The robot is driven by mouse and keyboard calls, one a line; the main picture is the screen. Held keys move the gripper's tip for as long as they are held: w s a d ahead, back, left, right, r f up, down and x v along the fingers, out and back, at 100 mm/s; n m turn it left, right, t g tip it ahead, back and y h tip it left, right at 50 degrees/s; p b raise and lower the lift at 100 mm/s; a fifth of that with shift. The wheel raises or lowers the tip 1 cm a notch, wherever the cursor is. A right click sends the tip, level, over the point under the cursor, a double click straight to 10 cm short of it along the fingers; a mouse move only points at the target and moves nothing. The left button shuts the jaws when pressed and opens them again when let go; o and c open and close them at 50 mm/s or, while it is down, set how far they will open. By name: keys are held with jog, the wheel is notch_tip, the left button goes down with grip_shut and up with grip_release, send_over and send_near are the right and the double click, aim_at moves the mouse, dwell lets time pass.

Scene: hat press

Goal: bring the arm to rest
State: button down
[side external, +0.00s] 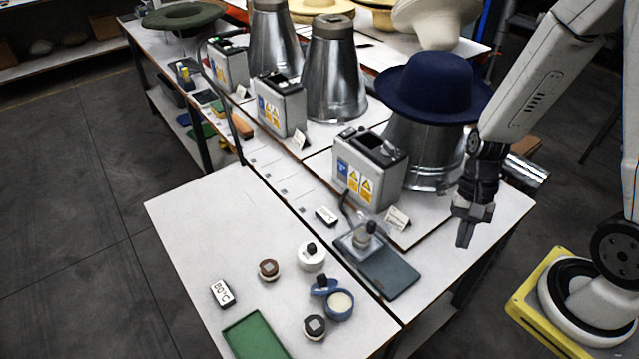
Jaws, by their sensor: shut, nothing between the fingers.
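My gripper (466,237) points down over the right part of the table, to the right of the grey control box (370,168) and its small white card (397,219). Its fingers are closed together with nothing between them. My arm comes down from the upper right. A navy blue felt hat (433,87) sits on the nearest metal press cone (428,150), behind and left of my gripper. The gripper is apart from the hat and the cone.
Two bare metal cones (334,75) stand farther back with control boxes. In front lie a dark pad (390,272), a green tray (256,335), small jars (311,257) and an 80°C block (222,293). The table's right edge is close to my gripper.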

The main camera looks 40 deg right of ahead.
jog(key=w+a+r+n+t+h, duration=0.1)
jog(key=w+r+n+t+h, duration=0.3)
jog(key=w+r+n, duration=0.3)
jog(key=n+t, duration=0.1)
jog(key=n, duration=0.3)
jog(key=shift+w+a+t, duration=0.2)
jog(key=shift+w+t, duration=0.05)
jog(key=shift+t, duration=0.05)
dwell(0.4)
